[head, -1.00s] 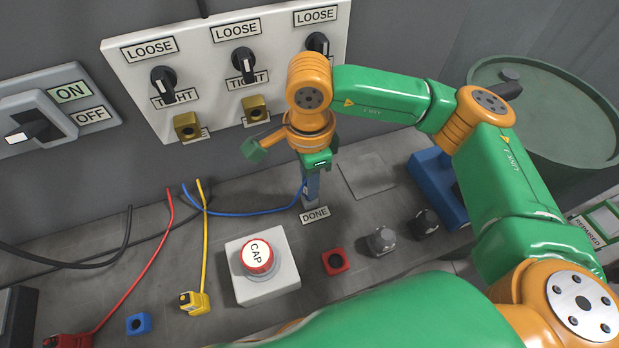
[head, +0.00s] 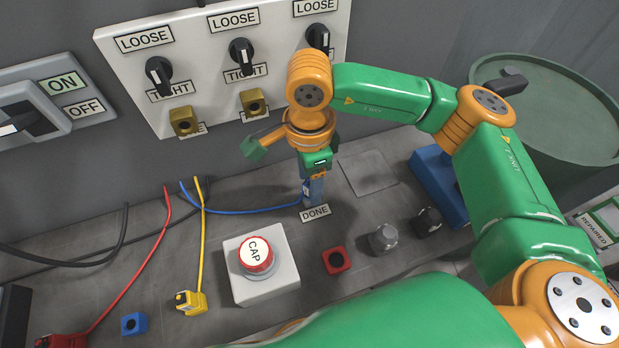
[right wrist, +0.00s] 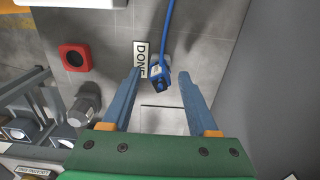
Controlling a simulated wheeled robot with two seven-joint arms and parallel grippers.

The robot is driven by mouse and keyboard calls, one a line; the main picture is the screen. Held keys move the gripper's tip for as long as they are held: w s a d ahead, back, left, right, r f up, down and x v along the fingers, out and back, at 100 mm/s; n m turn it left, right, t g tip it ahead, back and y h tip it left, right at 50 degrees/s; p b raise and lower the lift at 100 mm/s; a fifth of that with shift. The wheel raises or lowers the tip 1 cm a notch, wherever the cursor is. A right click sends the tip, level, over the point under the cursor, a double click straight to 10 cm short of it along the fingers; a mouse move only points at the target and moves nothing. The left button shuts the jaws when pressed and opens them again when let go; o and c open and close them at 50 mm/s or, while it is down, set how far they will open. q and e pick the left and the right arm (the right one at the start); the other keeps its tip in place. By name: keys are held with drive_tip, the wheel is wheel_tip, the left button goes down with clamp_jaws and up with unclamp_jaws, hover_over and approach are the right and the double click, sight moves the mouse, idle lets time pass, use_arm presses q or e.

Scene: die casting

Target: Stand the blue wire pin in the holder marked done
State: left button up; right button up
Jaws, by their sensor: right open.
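The blue wire pin (right wrist: 159,82) is a blue block with a dark end on a blue wire (head: 240,212). In the right wrist view it is beside the DONE label (right wrist: 141,60), which also shows in the head view (head: 314,213). My right gripper (head: 313,192) points down just behind that label. Its fingers (right wrist: 158,82) are open, one on each side of the pin, with visible gaps. The holder under the pin is mostly hidden, so I cannot tell how deep the pin sits. My left gripper is not in view.
A white box with a red CAP button (head: 256,254), a red socket block (head: 337,260) and dark knobs (head: 384,238) stand in front. Yellow (head: 191,302) and red (head: 62,341) wire plugs lie left. The switch panel (head: 210,75) is behind; a green drum (head: 550,110) stands right.

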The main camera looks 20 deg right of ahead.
wheel_tip(320, 180, up, 7)
drive_tip(key=shift+f+b, duration=0.1)
drive_tip(key=shift+b, duration=0.2)
idle(0.5)
